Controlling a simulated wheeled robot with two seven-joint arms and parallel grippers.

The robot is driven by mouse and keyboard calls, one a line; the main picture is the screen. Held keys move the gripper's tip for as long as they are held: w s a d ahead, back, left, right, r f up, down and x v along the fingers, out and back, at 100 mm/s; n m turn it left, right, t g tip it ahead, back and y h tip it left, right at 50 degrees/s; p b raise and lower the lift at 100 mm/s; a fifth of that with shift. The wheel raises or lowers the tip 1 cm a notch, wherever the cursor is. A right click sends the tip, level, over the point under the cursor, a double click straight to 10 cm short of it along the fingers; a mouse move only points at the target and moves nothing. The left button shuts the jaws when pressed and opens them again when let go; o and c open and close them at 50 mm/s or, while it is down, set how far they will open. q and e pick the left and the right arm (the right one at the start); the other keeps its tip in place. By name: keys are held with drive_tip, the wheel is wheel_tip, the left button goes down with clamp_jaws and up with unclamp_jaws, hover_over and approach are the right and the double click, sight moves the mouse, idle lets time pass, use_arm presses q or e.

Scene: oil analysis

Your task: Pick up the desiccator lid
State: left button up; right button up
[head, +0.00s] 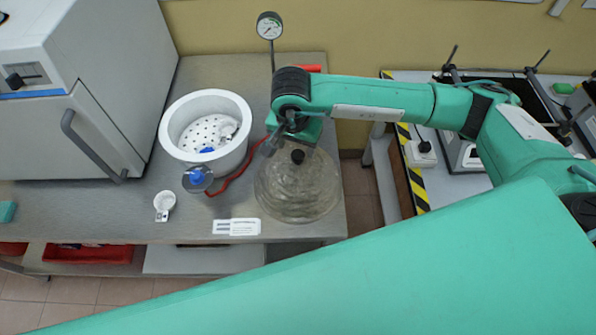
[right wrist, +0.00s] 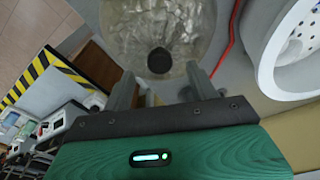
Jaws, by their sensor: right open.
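The desiccator lid (head: 296,190) is a clear, domed glass piece with a black knob (head: 297,156) on top. It rests on the grey bench to the right of the white desiccator bowl (head: 231,163). In the right wrist view the lid (right wrist: 184,35) is at the top, with its black knob (right wrist: 160,60) just ahead of the fingers. My right gripper (right wrist: 166,92) is open, its two fingers apart and pointing toward the knob, which is slightly beyond the fingertips. Nothing is held. My left gripper does not show.
The bowl holds a perforated white plate. A red hose (head: 232,178) lies between bowl and lid. A gauge (head: 269,27) stands behind my right gripper. A white oven (head: 70,90) is at the left. A small white dish (head: 164,203) and a label (head: 237,227) are near the front edge.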

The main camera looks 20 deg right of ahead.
sight(298, 155)
drive_tip(key=f+p, duration=0.2)
drive_tip(key=f, duration=0.1)
drive_tip(key=f+p, duration=0.1)
drive_tip(key=shift+w+d+f, duration=0.3)
drive_tip(key=shift+f, duration=0.55)
clamp_jaws()
